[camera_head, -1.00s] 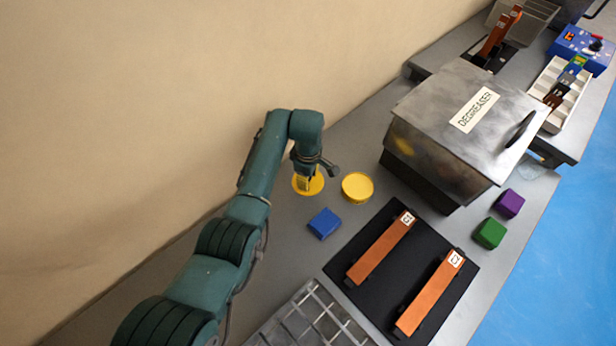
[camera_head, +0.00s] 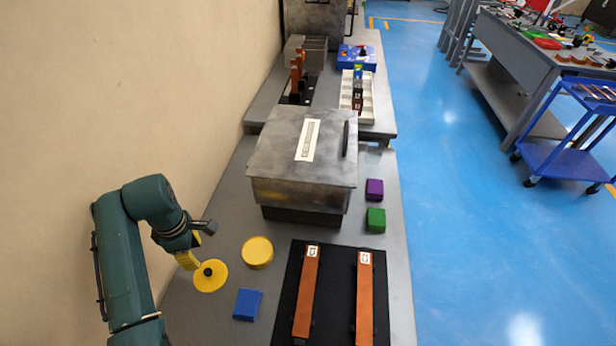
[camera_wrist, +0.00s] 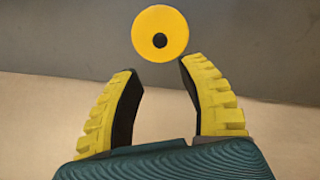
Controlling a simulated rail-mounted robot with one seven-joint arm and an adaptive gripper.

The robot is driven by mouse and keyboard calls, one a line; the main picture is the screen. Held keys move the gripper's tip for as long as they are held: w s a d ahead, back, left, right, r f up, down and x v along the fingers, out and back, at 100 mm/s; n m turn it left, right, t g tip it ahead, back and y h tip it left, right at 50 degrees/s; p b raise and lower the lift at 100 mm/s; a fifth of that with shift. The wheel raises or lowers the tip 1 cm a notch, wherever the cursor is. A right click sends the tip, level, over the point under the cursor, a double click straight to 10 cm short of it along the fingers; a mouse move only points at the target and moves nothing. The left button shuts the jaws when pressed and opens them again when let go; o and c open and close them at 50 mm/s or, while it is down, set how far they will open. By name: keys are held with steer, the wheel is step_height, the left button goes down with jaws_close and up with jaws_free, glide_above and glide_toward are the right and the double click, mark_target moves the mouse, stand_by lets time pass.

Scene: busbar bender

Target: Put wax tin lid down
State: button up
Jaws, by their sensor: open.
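The wax tin lid is a yellow disc with a black knob (camera_head: 210,276), lying on the grey bench at the left. It also shows in the wrist view (camera_wrist: 160,32), just beyond my fingertips. My gripper (camera_head: 190,261) has yellow fingers and is at the lid's upper left in the head view. In the wrist view my gripper (camera_wrist: 157,72) is open, with nothing between its fingers. A round yellow tin (camera_head: 257,252) stands to the right of the lid, apart from it.
A blue block (camera_head: 247,305) lies near the lid. A black mat (camera_head: 337,300) holds two orange bars. The metal degreaser box (camera_head: 303,160) stands behind the tin. Green (camera_head: 375,220) and purple (camera_head: 374,189) blocks lie at the right. The wall is close at the left.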

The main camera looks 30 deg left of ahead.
steer(key=w+d+r+m+t+y, duration=0.1)
steer(key=w+d+r+m+t, duration=0.15)
steer(key=w, duration=0.25)
steer(key=w+d+r+m+t+y, duration=0.1)
steer(key=w+d+r+m+y, duration=0.15)
steer(key=w, duration=0.25)
steer(key=w+d+r+m+t+y, duration=0.1)
steer(key=w+d+r+m+t, duration=0.4)
steer(key=d+r, duration=0.4)
steer(key=w+d+r+m+t, duration=0.3)
steer(key=w+d+r+m, duration=0.3)
steer(key=d, duration=0.4)
steer(key=s+d+r+m+t+h, duration=0.2)
steer(key=s+d+r+m+t, duration=0.3)
steer(key=d+r, duration=0.5)
steer(key=s+d+r+m+t+h, duration=0.3)
steer(key=s+d+r+m+t, duration=0.2)
steer(key=s+d+r, duration=0.4)
steer(key=d+r+m, duration=0.1)
steer(key=d+r, duration=0.1)
steer(key=d, duration=0.3)
steer(key=shift+r+t, duration=0.15)
steer(key=shift+t, duration=0.2)
